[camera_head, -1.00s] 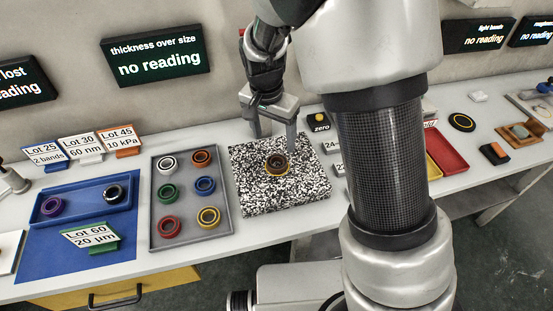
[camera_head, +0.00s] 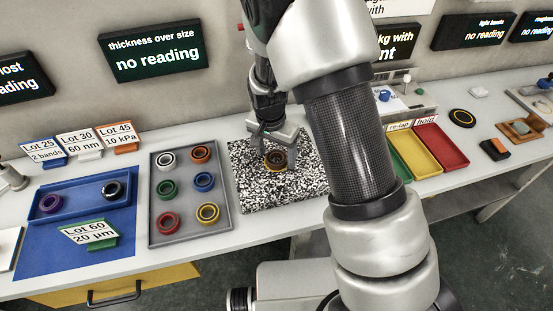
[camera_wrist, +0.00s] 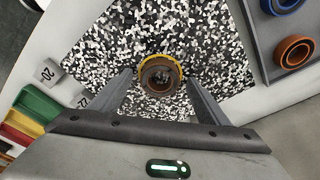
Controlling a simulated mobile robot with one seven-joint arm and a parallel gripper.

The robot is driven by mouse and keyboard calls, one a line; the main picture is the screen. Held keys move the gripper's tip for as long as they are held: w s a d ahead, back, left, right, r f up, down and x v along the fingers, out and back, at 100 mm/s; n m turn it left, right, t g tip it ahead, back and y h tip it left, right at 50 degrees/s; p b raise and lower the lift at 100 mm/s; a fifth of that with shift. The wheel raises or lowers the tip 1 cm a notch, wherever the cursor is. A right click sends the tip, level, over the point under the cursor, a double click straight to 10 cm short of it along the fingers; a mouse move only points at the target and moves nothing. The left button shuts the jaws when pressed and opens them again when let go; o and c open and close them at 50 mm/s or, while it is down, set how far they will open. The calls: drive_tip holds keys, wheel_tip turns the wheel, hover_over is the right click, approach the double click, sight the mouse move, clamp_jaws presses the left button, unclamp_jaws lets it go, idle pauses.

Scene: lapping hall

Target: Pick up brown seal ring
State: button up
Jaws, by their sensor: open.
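The brown seal ring (camera_head: 276,157) sits on a black-and-white speckled plate (camera_head: 252,196), with a yellow ring around its base. In the wrist view the brown ring (camera_wrist: 160,75) lies just beyond the fingertips, roughly centred between them. My gripper (camera_head: 272,150) is over the plate, close to the ring, and partly covers it in the head view. In the wrist view my gripper (camera_wrist: 160,88) is open, with one finger on each side and nothing held. I cannot tell the exact height of the fingertips above the plate.
A grey tray (camera_head: 190,223) with several coloured rings stands left of the plate. A blue tray (camera_head: 82,208) holds a purple and a black ring. Yellow and red bins (camera_head: 440,147) stand to the right, beyond my arm. Lot cards stand at the left.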

drive_tip(key=c, duration=1.2)
wheel_tip(320, 180, up, 10)
drive_tip(key=shift+a+p, duration=0.1)
drive_tip(key=shift+p, duration=0.2)
